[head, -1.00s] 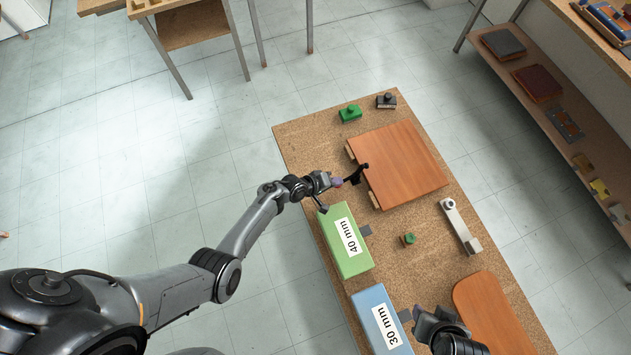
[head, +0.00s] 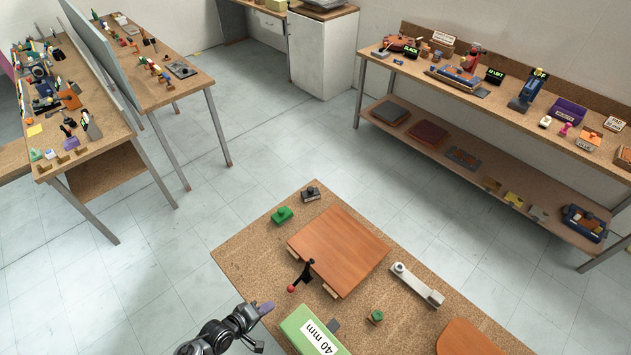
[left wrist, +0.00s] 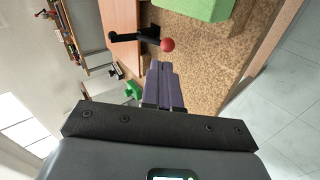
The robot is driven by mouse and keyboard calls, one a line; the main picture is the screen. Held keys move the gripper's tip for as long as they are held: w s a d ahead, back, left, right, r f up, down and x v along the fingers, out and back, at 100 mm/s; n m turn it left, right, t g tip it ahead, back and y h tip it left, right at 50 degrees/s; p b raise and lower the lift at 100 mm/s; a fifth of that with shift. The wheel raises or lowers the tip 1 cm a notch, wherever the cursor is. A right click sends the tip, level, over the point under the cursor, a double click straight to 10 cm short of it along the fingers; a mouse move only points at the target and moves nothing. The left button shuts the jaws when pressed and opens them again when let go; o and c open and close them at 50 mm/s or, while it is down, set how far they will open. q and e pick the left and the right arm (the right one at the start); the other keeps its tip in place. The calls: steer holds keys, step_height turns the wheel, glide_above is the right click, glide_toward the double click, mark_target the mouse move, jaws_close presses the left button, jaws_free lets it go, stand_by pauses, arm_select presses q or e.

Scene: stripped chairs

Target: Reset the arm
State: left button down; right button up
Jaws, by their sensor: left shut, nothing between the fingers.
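My left gripper (head: 266,308) is at the near left edge of the cork-topped table (head: 240,262) in the head view. It is shut, and its purple fingers (left wrist: 164,88) are together and empty in the left wrist view. A black lever with a red ball knob (head: 291,289) stands at the left edge of the wooden panel (head: 340,250), apart from my fingers. The lever's red knob (left wrist: 167,45) is just beyond the fingertips in the left wrist view. My right gripper is out of the head view.
A green box marked 40 mm (head: 302,325) stands close to the right of my left gripper. A green block (head: 282,215), a black block (head: 311,194), a small green knob (head: 376,317) and a grey bracket (head: 417,285) are on the table. Bare floor lies to the left.

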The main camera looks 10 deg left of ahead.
arm_select(q)
steer(key=s+a+r+m+g+y+p, duration=0.1)
steer(key=s+r+m+p, duration=0.15)
steer(key=s, duration=0.65)
steer(key=s+r+m+g+y+p, duration=0.1)
steer(key=s+r+m, duration=0.1)
steer(key=r, duration=0.6)
steer(key=s+a+r+m+g+y+p, duration=0.1)
steer(key=s+r+m+y, duration=0.1)
steer(key=r, duration=0.6)
steer(key=s+r+m+g+y+p, duration=0.1)
steer(key=s+r+m, duration=0.3)
steer(key=s+r, duration=0.2)
step_height(320, 180, up, 3)
steer(key=shift+a+f+g+y, duration=0.1)
steer(key=shift+a+g+y, duration=0.2)
steer(key=shift+a+y, duration=0.1)
steer(key=shift+m, duration=0.25)
